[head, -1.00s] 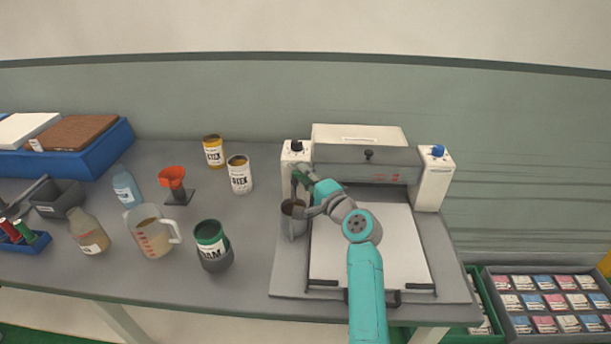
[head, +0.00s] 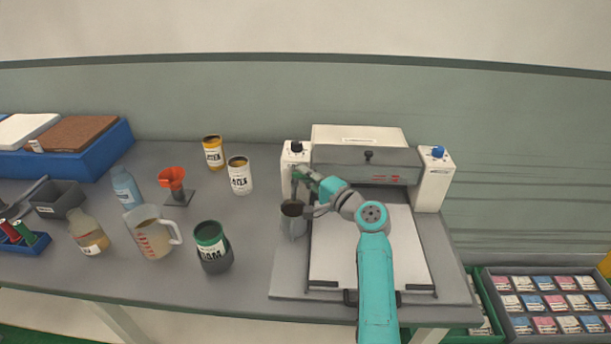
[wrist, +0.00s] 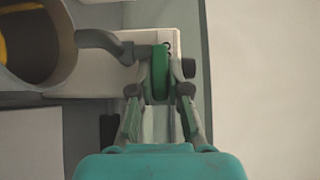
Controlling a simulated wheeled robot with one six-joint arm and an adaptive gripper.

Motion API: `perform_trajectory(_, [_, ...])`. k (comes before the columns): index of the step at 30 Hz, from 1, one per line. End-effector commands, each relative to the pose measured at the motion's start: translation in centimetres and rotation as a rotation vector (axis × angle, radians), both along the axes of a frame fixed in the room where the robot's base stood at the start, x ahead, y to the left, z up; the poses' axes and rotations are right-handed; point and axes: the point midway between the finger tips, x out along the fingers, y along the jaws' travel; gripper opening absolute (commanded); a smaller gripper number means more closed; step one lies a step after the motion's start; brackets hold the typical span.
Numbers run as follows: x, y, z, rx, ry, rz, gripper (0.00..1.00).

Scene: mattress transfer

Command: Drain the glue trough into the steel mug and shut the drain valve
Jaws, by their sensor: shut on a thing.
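The gluing machine (head: 364,158) stands at the right of the bench, with its roller housing at the back; I cannot see inside the trough. The steel mug (head: 291,223) stands upright at the machine's left front, below the drain. In the wrist view the mug (wrist: 62,72) shows its open mouth, dark inside with a yellow patch at the left. A grey drain spout (wrist: 100,41) bends toward the mug. My gripper (head: 297,175) is at the drain; in the wrist view its fingers (wrist: 160,90) are shut on the green valve handle (wrist: 160,74). No glue stream is discernible.
To the left stand a dark jar with a green band (head: 212,247), a measuring jug (head: 152,237), a white-labelled can (head: 239,175), a yellow can (head: 213,152) and a red funnel (head: 172,178). Bench space between the jar and machine is clear.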

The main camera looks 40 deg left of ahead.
Motion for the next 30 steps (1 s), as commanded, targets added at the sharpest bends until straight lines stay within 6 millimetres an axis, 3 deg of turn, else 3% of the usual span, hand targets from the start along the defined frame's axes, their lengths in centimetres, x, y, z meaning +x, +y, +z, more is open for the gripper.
perform_trajectory(1, [0.0, 0.0, -0.1, -0.001, 0.001, 0.0, 0.0])
perform_trajectory(2, [0.0, 0.0, -0.1, -0.001, 0.001, 0.0, 0.23])
perform_trajectory(3, [0.0, 0.0, -0.1, -0.001, 0.001, 0.0, 0.27])
perform_trajectory(11, [0.0, 0.0, -0.1, -0.001, 0.001, 0.0, 0.27])
perform_trajectory(16, [-0.1, -1.1, -0.1, 0.0, 0.001, -0.003, 0.27])
perform_trajectory(30, [-2.0, -9.5, -0.1, -0.001, 0.0, -0.003, 0.27])
